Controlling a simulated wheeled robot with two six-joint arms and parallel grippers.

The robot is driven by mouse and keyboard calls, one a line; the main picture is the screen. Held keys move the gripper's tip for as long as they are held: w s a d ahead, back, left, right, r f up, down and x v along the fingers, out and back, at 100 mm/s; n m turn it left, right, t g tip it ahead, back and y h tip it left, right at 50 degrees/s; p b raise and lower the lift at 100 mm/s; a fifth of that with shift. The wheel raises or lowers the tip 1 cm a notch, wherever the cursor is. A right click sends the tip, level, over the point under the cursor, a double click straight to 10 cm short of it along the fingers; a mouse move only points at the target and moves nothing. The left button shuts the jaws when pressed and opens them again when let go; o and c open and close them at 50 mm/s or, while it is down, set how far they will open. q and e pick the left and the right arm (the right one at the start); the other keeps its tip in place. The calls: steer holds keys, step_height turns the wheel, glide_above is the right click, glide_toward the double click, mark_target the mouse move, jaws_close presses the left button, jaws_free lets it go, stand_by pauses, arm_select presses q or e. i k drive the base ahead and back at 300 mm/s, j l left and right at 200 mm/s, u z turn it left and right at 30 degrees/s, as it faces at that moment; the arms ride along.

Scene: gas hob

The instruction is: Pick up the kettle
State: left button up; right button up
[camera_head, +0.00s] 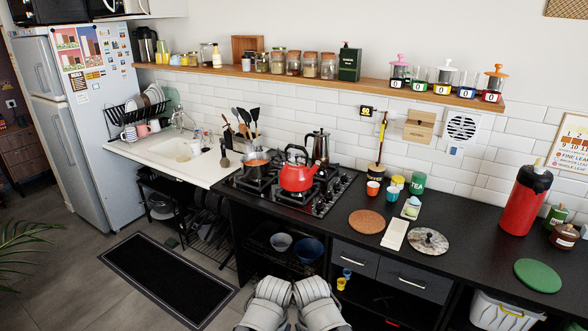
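A red kettle (297,178) with a dark handle arching over its top stands upright on the black gas hob (318,205). It sits near the middle of the hob, on or over a burner grate. A dark metallic pot (319,146) stands close behind it, partly covered by the kettle. White and grey links of my two arms show at the bottom edge, well short of the kettle. No gripper fingers can be made out on either arm.
The black counter right of the hob holds a cork mat (367,221), cups, a green tea tin (417,183), a round stone board (428,241) and a red dispenser (525,198). A white sink (178,150) is left. A shelf with jars runs above the hob.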

mark_target(292, 178)
steer(key=i+u, duration=0.25)
steer(key=i, duration=0.45)
steer(key=i+u, duration=0.3)
steer(key=i, duration=0.4)
